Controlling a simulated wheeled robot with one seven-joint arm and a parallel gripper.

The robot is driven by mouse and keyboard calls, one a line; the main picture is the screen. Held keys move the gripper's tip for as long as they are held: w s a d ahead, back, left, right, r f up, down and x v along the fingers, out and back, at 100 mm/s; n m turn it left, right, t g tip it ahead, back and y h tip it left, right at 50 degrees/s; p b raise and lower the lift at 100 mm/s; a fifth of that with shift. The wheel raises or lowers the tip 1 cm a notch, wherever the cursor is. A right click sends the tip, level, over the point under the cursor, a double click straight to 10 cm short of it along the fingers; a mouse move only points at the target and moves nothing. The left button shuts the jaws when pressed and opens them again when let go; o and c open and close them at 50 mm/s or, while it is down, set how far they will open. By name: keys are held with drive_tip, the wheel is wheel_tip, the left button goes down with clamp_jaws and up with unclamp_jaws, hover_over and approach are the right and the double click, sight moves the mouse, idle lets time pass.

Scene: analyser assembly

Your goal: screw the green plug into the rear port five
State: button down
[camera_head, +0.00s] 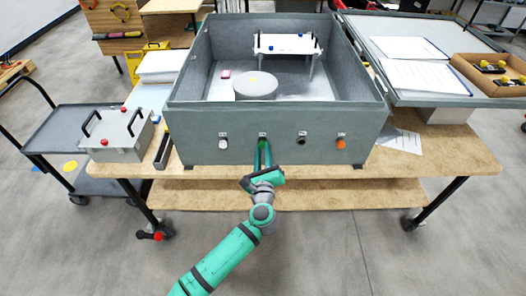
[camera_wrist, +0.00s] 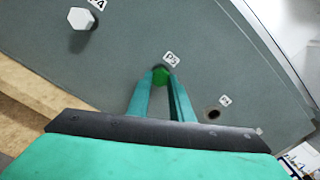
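The green plug (camera_wrist: 161,76) sits between the fingertips of my gripper (camera_wrist: 162,82) in the wrist view, against the grey wall just below a small label that seems to read P5. My gripper (camera_head: 263,160) reaches the front wall of the grey box in the head view, its fingers pointing at the wall. The fingers are closed around the plug's sides. The port behind the plug is hidden, so I cannot tell how deep the plug sits.
On the same wall are a white plug (camera_head: 223,144) to the left, a dark open hole (camera_head: 301,140) and an orange plug (camera_head: 341,144) to the right. The grey box (camera_head: 190,120) stands on a wooden table (camera_head: 440,155). A grey case (camera_head: 117,135) with black handles stands left.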

drive_tip(key=m, duration=0.7)
drive_tip(key=shift+r, duration=0.1)
drive_tip(key=m, duration=0.5)
drive_tip(key=shift+m, duration=0.4)
drive_tip(key=m, duration=0.6)
drive_tip(key=shift+w+r, duration=0.1)
drive_tip(key=shift+r, duration=0.05)
drive_tip(key=m, duration=0.5)
drive_tip(key=shift+a, duration=0.15)
drive_tip(key=c, duration=1.7)
unclamp_jaws()
